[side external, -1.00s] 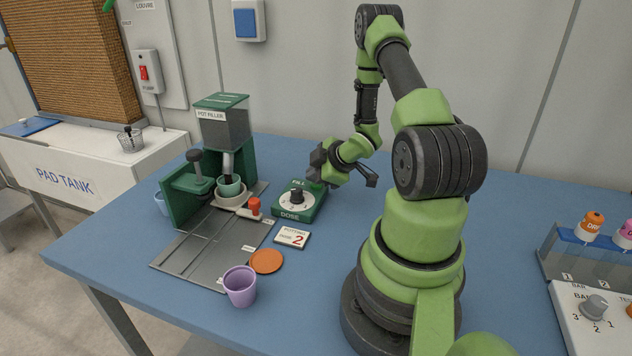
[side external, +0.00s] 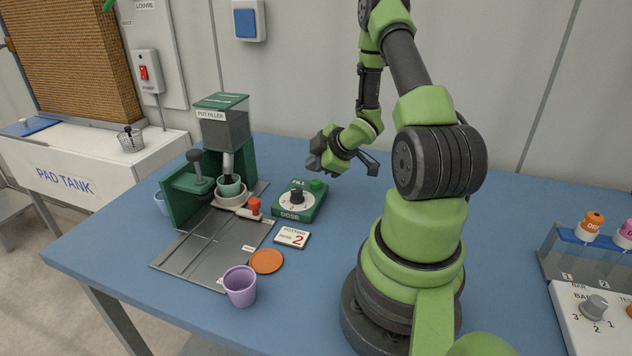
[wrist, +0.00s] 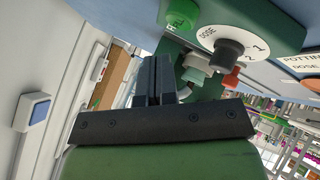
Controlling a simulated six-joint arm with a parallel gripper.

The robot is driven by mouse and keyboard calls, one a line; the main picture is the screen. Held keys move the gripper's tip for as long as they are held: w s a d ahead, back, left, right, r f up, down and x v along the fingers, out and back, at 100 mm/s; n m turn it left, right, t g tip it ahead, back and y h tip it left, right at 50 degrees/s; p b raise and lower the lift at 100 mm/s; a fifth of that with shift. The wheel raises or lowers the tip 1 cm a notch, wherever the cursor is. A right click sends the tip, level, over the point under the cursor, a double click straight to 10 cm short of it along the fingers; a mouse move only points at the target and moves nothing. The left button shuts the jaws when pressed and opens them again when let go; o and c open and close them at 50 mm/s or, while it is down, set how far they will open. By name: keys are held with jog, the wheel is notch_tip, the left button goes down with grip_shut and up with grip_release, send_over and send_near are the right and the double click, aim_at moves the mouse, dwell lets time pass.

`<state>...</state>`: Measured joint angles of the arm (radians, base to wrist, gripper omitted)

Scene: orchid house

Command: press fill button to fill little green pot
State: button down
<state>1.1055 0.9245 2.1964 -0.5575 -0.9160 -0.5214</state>
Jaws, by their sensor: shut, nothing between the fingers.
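The fill button (side external: 317,185) is a round green cap on the back right of the green dose box (side external: 311,207). In the wrist view the fill button (wrist: 183,15) shows beside the dose dial (wrist: 230,50). The little green pot (side external: 230,187) stands upright in a white dish (side external: 232,200) under the spout of the pot filler (side external: 224,128); its contents cannot be made out. My gripper (side external: 314,162) is shut and empty, above the fill button and clear of it. Its closed fingers (wrist: 154,80) also show in the wrist view.
A lilac pot (side external: 240,287) and an orange saucer (side external: 266,262) stand at the front. A red knob (side external: 254,205) and a card reading 2 (side external: 292,237) lie near the dose box. The blue table behind the box is clear.

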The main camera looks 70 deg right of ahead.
aim_at(315, 182)
jog(key=shift+r, duration=1.9)
jog(key=shift+w+r, duration=0.1)
jog(key=shift+r, duration=0.1)
jog(key=w+a+r+m+g+h, duration=0.1)
jog(key=a+r+m, duration=0.2)
jog(key=a+r, duration=0.35)
jog(key=w+a+r+m+g+h, duration=0.1)
jog(key=w+a+r+m, duration=0.2)
jog(key=r, duration=0.6)
jog(key=s+a+r+m+y, duration=0.1)
jog(key=s+a+r+y, duration=0.1)
jog(key=s+a, duration=0.4)
jog(key=s+a+r+m+y, duration=0.2)
jog(key=s+a+y, duration=0.2)
jog(key=a, duration=0.9)
jog(key=shift+s+a+r+y, duration=0.15)
jog(key=shift+s+r+y, duration=0.2)
jog(key=shift+s, duration=0.85)
